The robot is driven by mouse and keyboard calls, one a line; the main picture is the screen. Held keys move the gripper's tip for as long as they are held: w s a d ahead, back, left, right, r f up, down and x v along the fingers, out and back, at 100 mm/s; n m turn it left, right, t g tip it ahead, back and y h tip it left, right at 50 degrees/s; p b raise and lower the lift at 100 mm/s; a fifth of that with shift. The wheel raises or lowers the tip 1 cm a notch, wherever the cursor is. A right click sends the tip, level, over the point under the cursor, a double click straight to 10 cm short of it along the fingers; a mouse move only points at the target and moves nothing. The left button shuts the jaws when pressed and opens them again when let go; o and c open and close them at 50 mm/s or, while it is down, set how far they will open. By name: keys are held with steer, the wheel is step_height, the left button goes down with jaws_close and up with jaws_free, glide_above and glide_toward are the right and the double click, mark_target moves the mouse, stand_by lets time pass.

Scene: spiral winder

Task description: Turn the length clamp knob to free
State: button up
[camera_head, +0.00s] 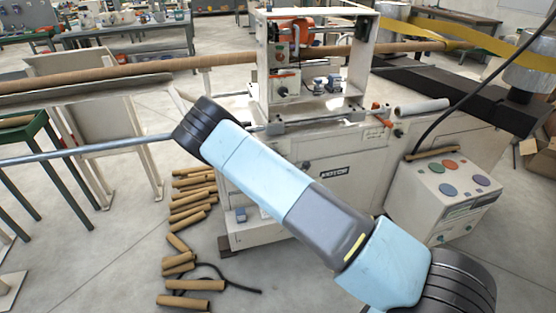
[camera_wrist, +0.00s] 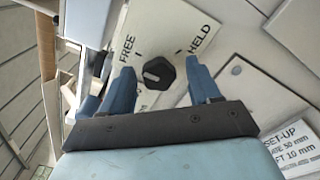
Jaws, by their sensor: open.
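The length clamp knob (camera_wrist: 158,73) is a dark, faceted knob on a pale label plate (camera_wrist: 172,22) in the wrist view. FREE (camera_wrist: 127,48) is printed to its upper left and HELD (camera_wrist: 201,40) to its upper right. A small light mark shows on the knob's lower left face; I cannot tell for certain which word it points to. My gripper (camera_wrist: 159,67) is open, with one blue finger on each side of the knob and a visible gap on both sides. In the head view my arm hides the gripper, and I cannot make out the knob there.
The cream winder cabinet (camera_head: 335,158) stands behind my arm in the head view. A control box with coloured buttons (camera_head: 445,190) is at the right. Cardboard tubes (camera_head: 192,285) lie on the floor. A SET-UP card (camera_wrist: 292,148) is at the lower right in the wrist view.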

steer(key=v, duration=1.3)
steer(key=shift+s, duration=0.2)
steer(key=w+d+r+m+g+h, duration=0.5)
steer(key=r+m, duration=0.4)
steer(key=m, duration=0.5)
steer(key=s+d+r+m+g, duration=0.2)
steer(key=s+d+r+m, duration=0.15)
steer(key=r, duration=0.45)
steer(key=s+d+r+m+g, duration=0.1)
steer(key=s+d+r+m, duration=0.25)
steer(key=r, duration=0.45)
steer(key=s+d+r+m+g, duration=0.1)
steer(key=s+d+r+m, duration=0.1)
steer(key=s+r, duration=0.4)
steer(key=s+d+r+m+g, duration=0.1)
steer(key=s+d+r+m, duration=0.2)
steer(key=s, duration=1.1)
steer(key=s+d+r+m+g, duration=0.1)
steer(key=s+d+r+m, duration=0.1)
steer(key=s+r, duration=0.7)
steer(key=shift+s+d+m+g, duration=0.3)
steer(key=shift+s+d+g, duration=0.1)
steer(key=shift+d, duration=0.15)
